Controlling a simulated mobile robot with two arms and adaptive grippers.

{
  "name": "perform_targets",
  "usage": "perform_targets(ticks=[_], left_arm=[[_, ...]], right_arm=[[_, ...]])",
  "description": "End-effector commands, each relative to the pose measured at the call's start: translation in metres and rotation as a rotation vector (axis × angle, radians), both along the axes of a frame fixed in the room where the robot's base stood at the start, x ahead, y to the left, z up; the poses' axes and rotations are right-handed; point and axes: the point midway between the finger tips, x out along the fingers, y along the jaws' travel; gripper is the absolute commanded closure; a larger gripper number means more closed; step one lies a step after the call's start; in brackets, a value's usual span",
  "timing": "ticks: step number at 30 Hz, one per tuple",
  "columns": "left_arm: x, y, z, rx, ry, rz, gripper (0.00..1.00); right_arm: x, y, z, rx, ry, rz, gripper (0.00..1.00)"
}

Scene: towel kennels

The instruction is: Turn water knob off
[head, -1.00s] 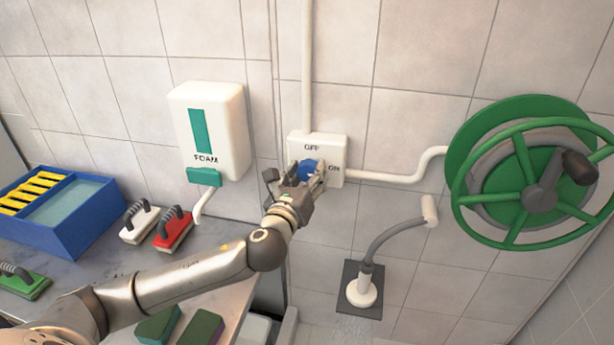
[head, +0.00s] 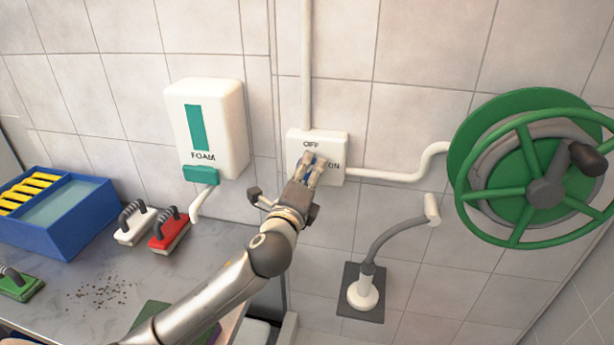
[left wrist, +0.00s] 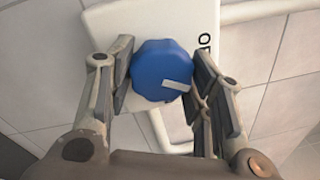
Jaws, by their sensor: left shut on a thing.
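The blue water knob (left wrist: 158,66) sits on a white wall box (head: 333,171) marked OFF at the top and ON at the right. My left gripper (head: 313,161) is at the box, its fingers shut on opposite sides of the knob. In the head view the fingers hide most of the knob. My right gripper is not in view.
A white foam dispenser (head: 221,125) hangs left of the box. A green hose reel (head: 545,194) is at the right. A grey bent nozzle (head: 395,236) stands below. A blue bin (head: 60,236) and brushes (head: 135,224) rest on the counter.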

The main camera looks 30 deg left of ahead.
Motion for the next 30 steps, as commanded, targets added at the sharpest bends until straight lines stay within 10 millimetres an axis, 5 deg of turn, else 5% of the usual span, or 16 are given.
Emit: perform_targets(ticks=[15,30], left_arm=[[0.0002,-0.0011,0.0004,-0.417,-0.108,0.000,0.77],[0.0003,-0.0010,0.0016,-0.561,-0.147,-0.001,0.77]], right_arm=[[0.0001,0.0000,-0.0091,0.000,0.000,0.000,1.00],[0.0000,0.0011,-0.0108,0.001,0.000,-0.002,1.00]])
